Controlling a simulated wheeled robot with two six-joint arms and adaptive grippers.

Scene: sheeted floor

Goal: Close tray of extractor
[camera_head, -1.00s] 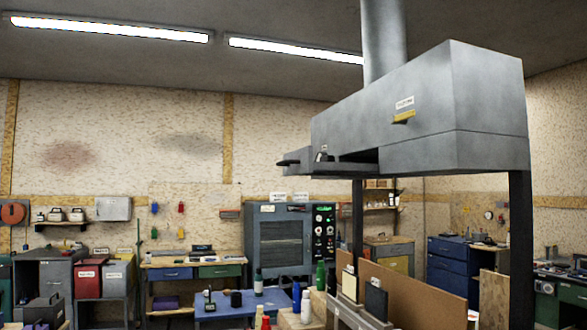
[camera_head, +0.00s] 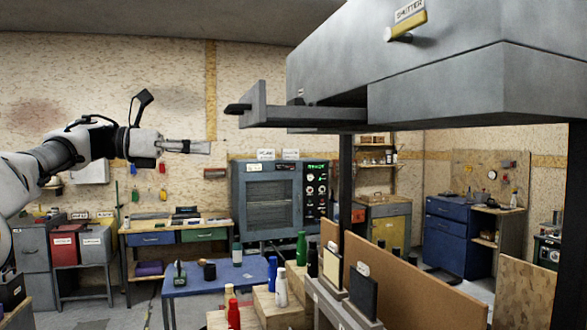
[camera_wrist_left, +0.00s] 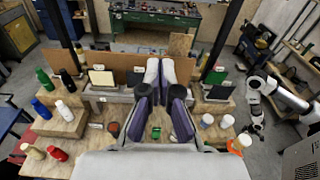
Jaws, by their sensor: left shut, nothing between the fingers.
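The extractor is a large grey hood (camera_head: 455,85) on dark posts at the upper right of the head view. Its grey tray (camera_head: 300,114) sticks out to the left from the hood's underside, with a dark handle (camera_head: 238,108) at its outer end. My left gripper (camera_head: 205,147) is shut and empty. It points right, left of the tray and slightly lower than the handle, and appears apart from it. In the left wrist view its closed fingers (camera_wrist_left: 162,85) point out over the workbench.
A yellow knob (camera_head: 406,27) labelled as the shutter is on the hood's side. Below stand a bench with boards (camera_head: 410,280), bottles (camera_head: 301,248) and wooden blocks (camera_head: 285,308). A blue table (camera_head: 215,279) and an oven (camera_head: 268,200) are behind. The air left of the tray is free.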

